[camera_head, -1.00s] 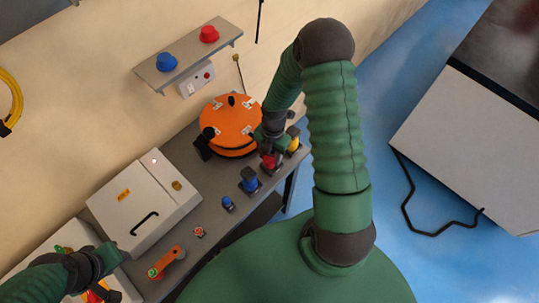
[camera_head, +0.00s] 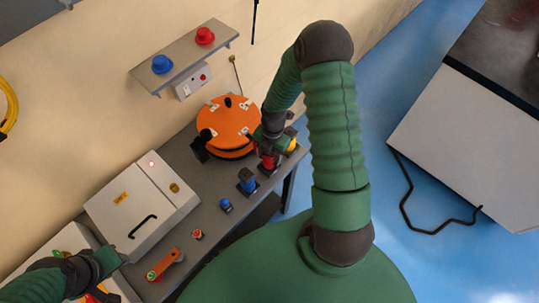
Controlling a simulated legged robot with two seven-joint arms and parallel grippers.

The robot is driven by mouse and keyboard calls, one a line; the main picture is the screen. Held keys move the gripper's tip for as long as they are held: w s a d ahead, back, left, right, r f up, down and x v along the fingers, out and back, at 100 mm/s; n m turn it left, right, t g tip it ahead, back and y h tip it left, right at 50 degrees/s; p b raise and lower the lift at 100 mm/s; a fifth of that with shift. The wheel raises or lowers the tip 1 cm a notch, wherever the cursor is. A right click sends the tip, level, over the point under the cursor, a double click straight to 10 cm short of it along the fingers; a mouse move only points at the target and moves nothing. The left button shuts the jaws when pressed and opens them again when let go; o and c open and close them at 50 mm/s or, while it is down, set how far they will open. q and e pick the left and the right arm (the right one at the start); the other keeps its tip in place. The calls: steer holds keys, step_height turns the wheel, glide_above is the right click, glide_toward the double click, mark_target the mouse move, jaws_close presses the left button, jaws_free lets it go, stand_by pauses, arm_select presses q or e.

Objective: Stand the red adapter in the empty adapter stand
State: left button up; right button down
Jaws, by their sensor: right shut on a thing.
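The red adapter (camera_head: 268,163) is at the far right part of the grey bench, at or just above a dark stand. Whether it is fully seated in that stand is too small to tell. My right gripper (camera_head: 268,151) is shut on the red adapter from above, and its fingers hide the adapter's top. A blue adapter (camera_head: 248,177) stands in a dark stand to the left, and a yellow adapter (camera_head: 292,146) stands to the right, partly behind my arm.
An orange round machine (camera_head: 228,122) stands close behind my right gripper. A small blue piece (camera_head: 226,205) and a small red button (camera_head: 197,234) are on the bench (camera_head: 213,185). A white box (camera_head: 140,210) and an orange-handled part (camera_head: 167,264) are left. A shelf (camera_head: 185,58) holds blue and red knobs.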

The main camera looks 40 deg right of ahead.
steer(key=shift+f+b, duration=0.65)
steer(key=shift+f, duration=0.55)
steer(key=c, duration=0.7)
jaws_free()
steer(key=shift+o, duration=0.2)
steer(key=shift+r, duration=0.1)
step_height(320, 180, up, 17)
steer(key=d, duration=0.1)
steer(key=shift+w+d+f+b, duration=0.2)
steer(key=shift+w+d+b, duration=0.1)
steer(key=shift+w+d, duration=0.05)
